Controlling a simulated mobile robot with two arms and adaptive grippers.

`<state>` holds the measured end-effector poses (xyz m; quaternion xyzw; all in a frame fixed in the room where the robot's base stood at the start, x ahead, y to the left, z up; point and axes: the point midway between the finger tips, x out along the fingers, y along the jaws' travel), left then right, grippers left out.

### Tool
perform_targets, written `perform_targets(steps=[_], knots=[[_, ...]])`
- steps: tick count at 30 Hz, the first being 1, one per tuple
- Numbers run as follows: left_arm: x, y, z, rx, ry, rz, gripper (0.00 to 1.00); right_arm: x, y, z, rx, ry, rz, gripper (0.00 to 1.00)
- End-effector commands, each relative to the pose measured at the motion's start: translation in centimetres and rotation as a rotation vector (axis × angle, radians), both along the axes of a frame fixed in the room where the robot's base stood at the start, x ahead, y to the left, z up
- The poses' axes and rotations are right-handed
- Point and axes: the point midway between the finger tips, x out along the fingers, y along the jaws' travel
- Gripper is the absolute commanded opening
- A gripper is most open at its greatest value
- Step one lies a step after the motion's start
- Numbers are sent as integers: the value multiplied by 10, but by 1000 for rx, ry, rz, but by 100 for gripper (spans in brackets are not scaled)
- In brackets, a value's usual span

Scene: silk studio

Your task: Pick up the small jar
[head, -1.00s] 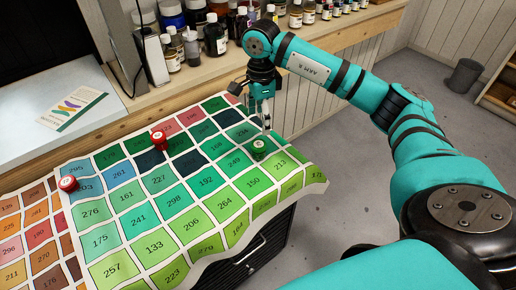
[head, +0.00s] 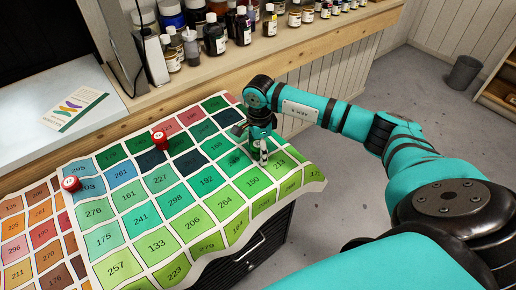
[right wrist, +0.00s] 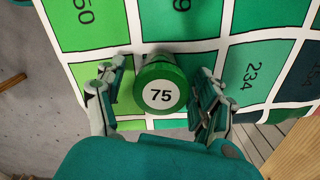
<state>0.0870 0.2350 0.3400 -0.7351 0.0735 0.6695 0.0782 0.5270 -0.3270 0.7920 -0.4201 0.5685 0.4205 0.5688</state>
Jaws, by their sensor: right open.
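A small green jar with a white lid label reading 75 (right wrist: 161,92) stands on the color chart cloth (head: 157,245). In the right wrist view it sits between the two fingers of my right gripper (right wrist: 158,92). The fingers are open, one on each side of the jar, with a visible gap at least on the left. In the head view my right gripper (head: 261,155) points down at the cloth's right side and mostly hides the green jar. My left gripper does not show.
Several bottles (head: 214,40) line the wooden shelf behind. A leaflet (head: 73,108) lies on the pale surface at the left. The cloth's right edge hangs over.

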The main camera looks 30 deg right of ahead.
Motion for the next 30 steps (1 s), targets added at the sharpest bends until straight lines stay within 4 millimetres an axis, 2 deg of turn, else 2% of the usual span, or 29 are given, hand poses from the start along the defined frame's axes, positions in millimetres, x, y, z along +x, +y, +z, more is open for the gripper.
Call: perform_targets(steps=[4, 5, 18, 30], knots=[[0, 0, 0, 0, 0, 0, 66, 0, 0, 0, 0, 0, 0, 70], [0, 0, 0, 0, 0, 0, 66, 0, 0, 0, 0, 0, 0, 68], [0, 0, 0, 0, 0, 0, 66, 0, 0, 0, 0, 0, 0, 10], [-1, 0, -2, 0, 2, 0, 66, 1, 0, 6, -1, -2, 0, 9]])
